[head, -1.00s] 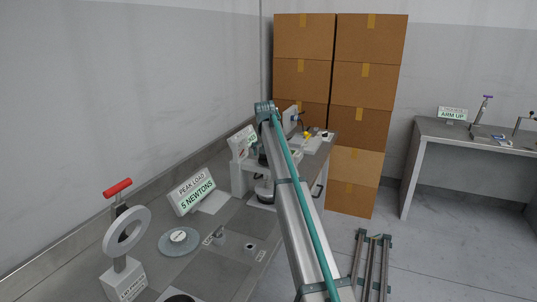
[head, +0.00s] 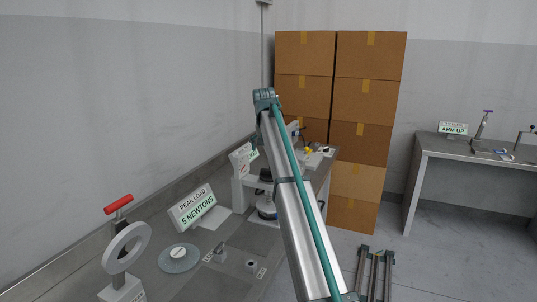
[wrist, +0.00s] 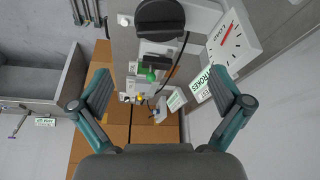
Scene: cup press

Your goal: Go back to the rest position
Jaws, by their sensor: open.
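My gripper (wrist: 160,84) is open in the wrist view, with its two teal-and-grey fingers wide apart and nothing between the pads. In the head view the gripper cannot be made out; my raised arm covers part of the bench. Beyond the fingers, the wrist view shows a press with a round black part (wrist: 160,16), a white load dial (wrist: 232,42) and a green knob (wrist: 150,75). These appear beyond the gripper, not held by it.
The grey bench (head: 200,285) carries a peak load sign (head: 193,207) reading 5 newtons, a round disc (head: 180,257) and a ring stand (head: 127,247). Stacked cartons (head: 368,95) stand behind.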

